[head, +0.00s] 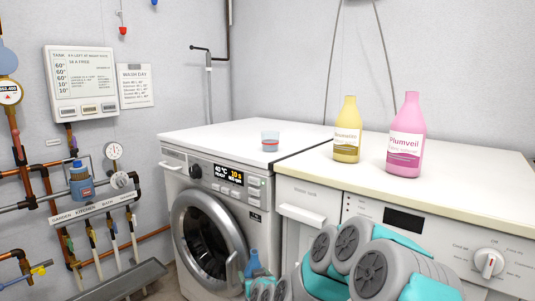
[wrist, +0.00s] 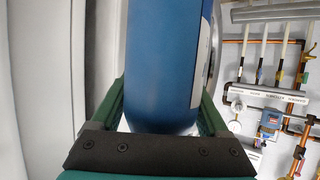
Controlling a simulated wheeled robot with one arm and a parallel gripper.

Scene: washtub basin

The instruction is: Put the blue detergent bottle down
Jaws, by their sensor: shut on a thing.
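The blue detergent bottle (wrist: 165,65) fills the middle of the wrist view, with the edge of a pale label on its right side. My gripper (wrist: 165,105) is shut on it, one green finger on each side. In the head view, the upper part of the blue bottle (head: 252,261) shows low in the picture, in front of the washing machine door. My gripper (head: 262,284) is there too, below the worktop level and partly hidden by my arm. The bottle's lower end is hidden in the head view.
A yellow bottle (head: 347,130) and a pink bottle (head: 406,135) stand on the right-hand worktop (head: 310,160). A clear cup (head: 270,141) stands on the washing machine (head: 215,205). The front of its white top (head: 215,138) is clear. Pipes (head: 90,205) line the left wall.

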